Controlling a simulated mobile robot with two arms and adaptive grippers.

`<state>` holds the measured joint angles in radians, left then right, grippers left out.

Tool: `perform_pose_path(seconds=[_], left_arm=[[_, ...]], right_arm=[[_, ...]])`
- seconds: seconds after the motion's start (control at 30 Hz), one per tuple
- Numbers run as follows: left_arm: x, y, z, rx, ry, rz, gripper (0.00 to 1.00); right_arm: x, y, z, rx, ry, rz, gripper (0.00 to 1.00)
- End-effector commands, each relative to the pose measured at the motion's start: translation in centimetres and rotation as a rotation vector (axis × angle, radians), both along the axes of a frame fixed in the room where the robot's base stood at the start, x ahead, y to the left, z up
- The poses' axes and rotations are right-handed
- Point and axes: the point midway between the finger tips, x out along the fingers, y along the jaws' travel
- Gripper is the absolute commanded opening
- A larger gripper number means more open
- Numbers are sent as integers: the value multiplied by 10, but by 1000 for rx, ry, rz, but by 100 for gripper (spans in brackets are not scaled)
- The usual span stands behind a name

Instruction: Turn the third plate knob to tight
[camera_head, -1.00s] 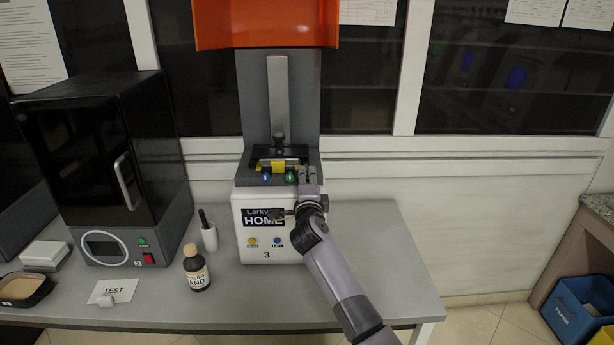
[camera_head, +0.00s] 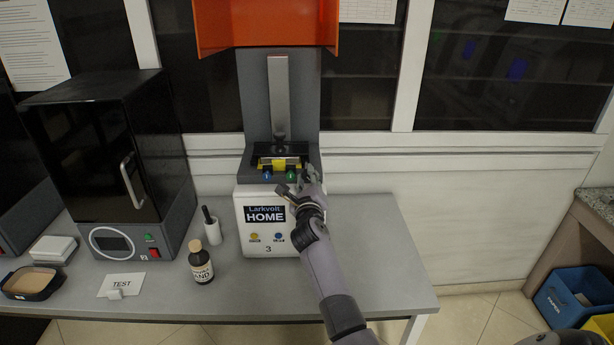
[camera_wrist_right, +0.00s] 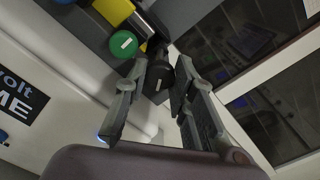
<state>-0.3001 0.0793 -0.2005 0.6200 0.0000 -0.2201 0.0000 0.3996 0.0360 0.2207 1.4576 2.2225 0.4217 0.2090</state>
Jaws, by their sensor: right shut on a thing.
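The printer, labelled Larkvolt HOME and 3 (camera_head: 243,225), stands on the grey table with a blue knob (camera_head: 267,175) and a green knob (camera_head: 292,175) along its plate front. To their right, my right gripper (camera_head: 308,177) covers the third knob in the head view. In the right wrist view, a dark knob (camera_wrist_right: 159,84) with a short white mark sits between the fingers of my right gripper (camera_wrist_right: 160,78), which is shut on it. The green knob (camera_wrist_right: 124,44) is just left of the fingers, clear of them. My left gripper is not in view.
The raised orange cover (camera_head: 265,25) is above the plate. A black-fronted machine (camera_head: 105,150) stands at the left. A brown bottle (camera_head: 201,264), a white holder (camera_head: 212,230) and a TEST card (camera_head: 121,284) are on the table (camera_head: 375,255). The table's right part is clear.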

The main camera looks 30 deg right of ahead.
Motion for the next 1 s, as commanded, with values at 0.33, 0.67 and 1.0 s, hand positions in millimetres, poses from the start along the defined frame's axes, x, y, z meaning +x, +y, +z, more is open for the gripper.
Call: perform_pose_path(seconds=[0.33, 0.67, 1.0], left_arm=[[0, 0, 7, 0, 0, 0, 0], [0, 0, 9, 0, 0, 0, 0], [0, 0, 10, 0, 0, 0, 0]], right_arm=[[0, 1, -1, 282, -167, -1, 0], [0, 0, -2, 488, -294, -1, 0], [0, 0, -2, 590, -356, -1, 0]])
